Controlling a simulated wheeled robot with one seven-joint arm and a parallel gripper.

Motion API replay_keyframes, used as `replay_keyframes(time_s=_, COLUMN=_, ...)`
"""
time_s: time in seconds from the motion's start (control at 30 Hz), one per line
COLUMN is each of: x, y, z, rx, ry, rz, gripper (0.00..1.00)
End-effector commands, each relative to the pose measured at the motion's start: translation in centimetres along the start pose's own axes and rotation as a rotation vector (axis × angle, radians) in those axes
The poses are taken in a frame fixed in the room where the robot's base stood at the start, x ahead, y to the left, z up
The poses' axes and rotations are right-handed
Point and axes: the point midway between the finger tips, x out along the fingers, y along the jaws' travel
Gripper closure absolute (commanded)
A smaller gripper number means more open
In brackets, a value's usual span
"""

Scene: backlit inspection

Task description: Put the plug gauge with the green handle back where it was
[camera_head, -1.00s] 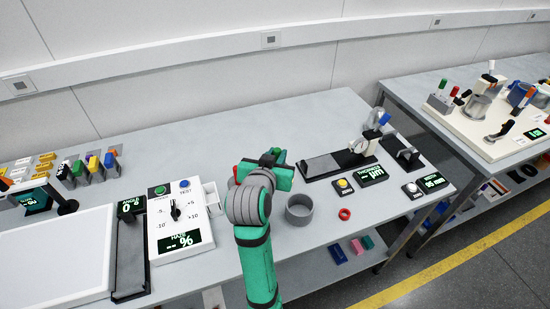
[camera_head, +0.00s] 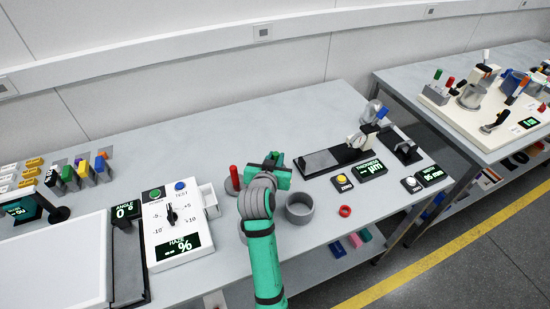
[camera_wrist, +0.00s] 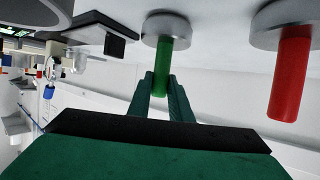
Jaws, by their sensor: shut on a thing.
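The plug gauge with the green handle (camera_wrist: 162,62) shows in the wrist view, with a round grey disc at its far end. My gripper (camera_wrist: 161,82) is shut on the green handle, one finger on each side. I cannot tell whether its disc touches the table. In the head view my gripper (camera_head: 272,165) is over the middle of the table, and the green-handled gauge is hidden or blends with my green gripper. A gauge with a red handle (camera_wrist: 290,75) stands beside it; in the head view its red handle (camera_head: 234,178) is just left of my gripper.
The haze tester box (camera_head: 176,228) is to the left. A dark thickness stand (camera_head: 335,160) is to the right. The table behind my gripper is clear.

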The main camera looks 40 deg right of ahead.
Motion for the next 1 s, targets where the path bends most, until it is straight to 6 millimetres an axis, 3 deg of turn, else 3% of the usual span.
replay_keyframes(time_s=0.33, x=0.1, y=0.0, z=0.2, rx=0.000, ry=0.000, rz=0.000, gripper=1.00)
replay_keyframes(time_s=0.37, x=0.1, y=0.0, z=0.3, rx=0.000, ry=0.000, rz=0.000, gripper=0.77)
replay_keyframes(time_s=0.43, x=0.1, y=0.0, z=0.2, rx=0.000, ry=0.000, rz=0.000, gripper=0.63)
replay_keyframes(time_s=0.8, x=-0.1, y=0.0, z=-0.1, rx=0.000, ry=0.001, rz=0.000, gripper=0.63)
replay_keyframes(time_s=1.0, x=-2.9, y=-0.1, z=0.0, rx=0.001, ry=0.001, rz=-0.002, gripper=0.63)
